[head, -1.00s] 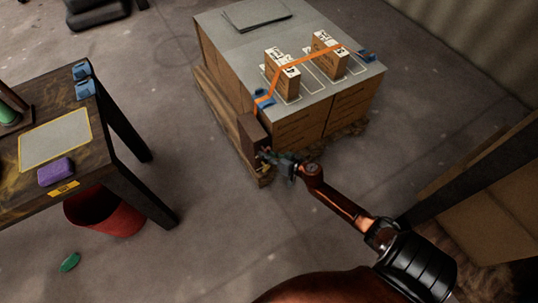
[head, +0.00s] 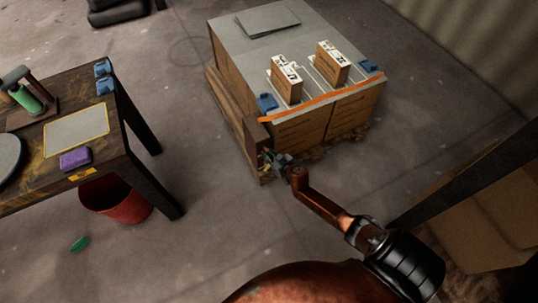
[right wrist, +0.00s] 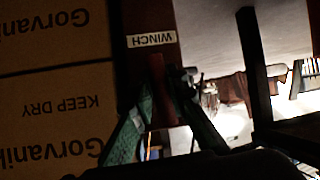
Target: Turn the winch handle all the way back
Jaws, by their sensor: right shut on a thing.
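The winch (head: 254,137) is a dark brown housing at the near left corner of the pallet load, and its WINCH label (right wrist: 152,40) reads upside down in the right wrist view. My right gripper (head: 270,160) is at the winch's right side, shut on the winch handle. In the right wrist view the green fingers close around the dark red handle (right wrist: 158,92), largely hidden by fingers and shadow. The orange strap (head: 325,99) lies along the load's near top edge, in front of two small upright cartons (head: 286,82) (head: 332,65). My left gripper is out of view.
Blue corner pieces (head: 267,103) (head: 369,66) sit on the grey load top. A work table (head: 108,140) stands at the left, with a red bin (head: 118,202) below it. A dark post and cardboard are at the right. Floor between table and load is clear.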

